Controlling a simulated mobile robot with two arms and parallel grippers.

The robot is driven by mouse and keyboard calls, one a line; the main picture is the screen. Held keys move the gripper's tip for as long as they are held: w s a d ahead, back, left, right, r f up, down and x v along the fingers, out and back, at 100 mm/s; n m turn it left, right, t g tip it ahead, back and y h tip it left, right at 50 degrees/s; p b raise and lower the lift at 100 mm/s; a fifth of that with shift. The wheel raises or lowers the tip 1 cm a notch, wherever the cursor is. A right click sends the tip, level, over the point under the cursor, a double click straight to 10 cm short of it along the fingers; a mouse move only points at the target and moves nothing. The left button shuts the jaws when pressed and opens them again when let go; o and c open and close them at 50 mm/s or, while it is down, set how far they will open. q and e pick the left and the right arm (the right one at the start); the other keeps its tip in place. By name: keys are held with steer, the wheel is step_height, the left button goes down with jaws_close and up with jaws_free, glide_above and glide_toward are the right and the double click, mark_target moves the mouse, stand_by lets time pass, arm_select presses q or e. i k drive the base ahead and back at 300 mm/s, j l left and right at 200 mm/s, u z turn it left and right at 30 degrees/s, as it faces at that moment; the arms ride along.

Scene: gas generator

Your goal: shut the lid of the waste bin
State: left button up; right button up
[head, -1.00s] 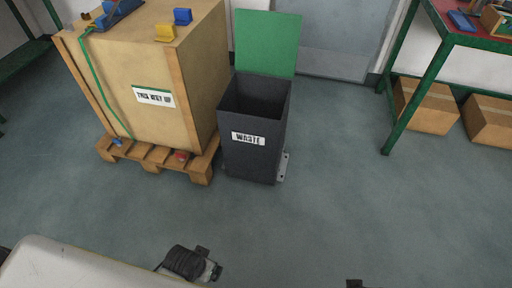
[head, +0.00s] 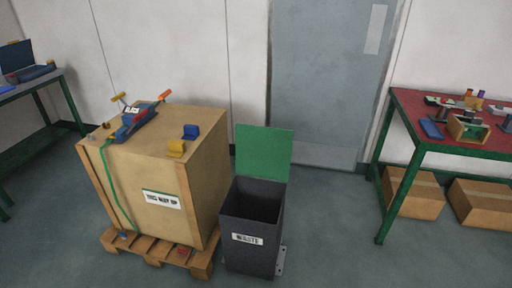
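The waste bin (head: 249,240) is a dark grey box with a white WASTE label, standing on the floor in the lower middle of the head view. Its green lid (head: 263,152) stands open and upright at the bin's back edge. The bin's opening faces up, and its inside looks dark. Neither of my grippers is in the head view now.
A wooden crate (head: 152,200) on a pallet (head: 150,247) stands close to the bin's left, with a blue device (head: 137,119) on top. A red-topped table (head: 408,105) stands at the right, cardboard boxes (head: 414,194) beneath. A grey door (head: 325,80) is behind. Floor right of the bin is clear.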

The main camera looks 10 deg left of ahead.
mark_target(261, 151)
steer(key=u, duration=1.95)
steer(key=l+u, duration=0.35)
steer(key=k+l+u, duration=0.15)
steer(key=l+u, duration=0.2)
steer(key=k+l+u, duration=0.1)
steer(key=l+u, duration=0.25)
steer(key=k+l+u, duration=0.2)
steer(key=u, duration=0.15)
steer(key=k+l+u, duration=0.2)
steer(key=l+u, duration=0.2)
steer(key=k+l+u, duration=0.2)
steer(key=u, duration=0.2)
steer(key=k+l+u, duration=0.15)
steer(key=u, duration=0.25)
steer(key=k+l+u, duration=0.1)
steer(key=k+u, duration=0.15)
steer(key=u, duration=0.15)
steer(key=k+u, duration=0.25)
steer(key=u, duration=0.15)
steer(key=k+u, duration=0.2)
steer(key=u, duration=0.2)
steer(key=k+u, duration=0.4)
steer(key=k, duration=0.35)
steer(key=k+l+z, duration=0.1)
steer(key=k+z, duration=0.3)
steer(key=k+l+z, duration=0.15)
steer(key=z, duration=0.25)
steer(key=k+l+z, duration=0.25)
steer(key=z, duration=0.15)
steer(key=l, duration=0.1)
